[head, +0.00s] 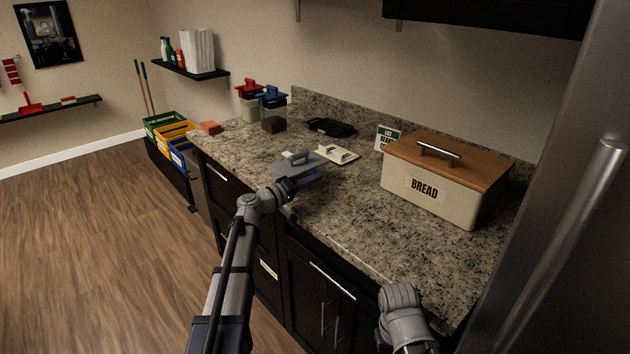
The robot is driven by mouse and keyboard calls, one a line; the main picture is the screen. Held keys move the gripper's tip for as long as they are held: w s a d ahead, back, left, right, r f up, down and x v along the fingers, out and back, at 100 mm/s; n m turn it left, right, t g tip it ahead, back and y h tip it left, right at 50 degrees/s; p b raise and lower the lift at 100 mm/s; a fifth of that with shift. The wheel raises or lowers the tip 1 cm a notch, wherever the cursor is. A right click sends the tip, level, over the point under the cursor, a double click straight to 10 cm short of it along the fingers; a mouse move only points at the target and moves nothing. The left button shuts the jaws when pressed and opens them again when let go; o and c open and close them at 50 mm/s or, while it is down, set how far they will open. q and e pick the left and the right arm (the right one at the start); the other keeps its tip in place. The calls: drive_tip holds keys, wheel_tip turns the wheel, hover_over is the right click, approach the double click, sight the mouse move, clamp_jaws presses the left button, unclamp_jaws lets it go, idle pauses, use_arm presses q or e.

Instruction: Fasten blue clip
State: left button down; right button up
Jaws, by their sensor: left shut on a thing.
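A grey lid with a pale handle (298,160) sits near the counter's front edge in the head view, with a blue-purple part (311,177) showing under its right side. My left gripper (287,187) is shut at the near edge of this grey-lidded container; its fingertips are small and dark, so the exact grip point is unclear. A clear jar with a blue lid (272,98) stands farther back, dark stuff inside. No separate blue clip can be made out. My right arm shows at the lower right, but its fingers are not visible.
A red-lidded jar (249,92) stands beside the blue-lidded one. A red-orange block (210,127), a black tray (331,127), a cream board (338,154), a small sign (386,137) and a bread box (432,190) are on the counter (350,220). The front right counter is clear.

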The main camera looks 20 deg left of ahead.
use_arm(q)
drive_tip(key=n, duration=0.2)
drive_tip(key=r+n+p, duration=0.1)
drive_tip(key=shift+w+a+r, duration=0.1)
drive_tip(key=shift+w+a, duration=0.2)
drive_tip(key=shift+a, duration=0.1)
drive_tip(key=shift+w+a+r+n, duration=0.15)
drive_tip(key=shift+a+n, duration=0.05)
drive_tip(key=shift+n, duration=0.5)
drive_tip(key=shift+w+a+r+n, duration=0.1)
drive_tip(key=shift+a+n, duration=0.1)
drive_tip(key=shift+n, duration=0.5)
drive_tip(key=c, duration=1)
unclamp_jaws()
drive_tip(key=shift+o, duration=0.2)
drive_tip(key=v, duration=0.7)
drive_tip(key=shift+s+a, duration=0.25)
drive_tip(key=shift+s, duration=0.1)
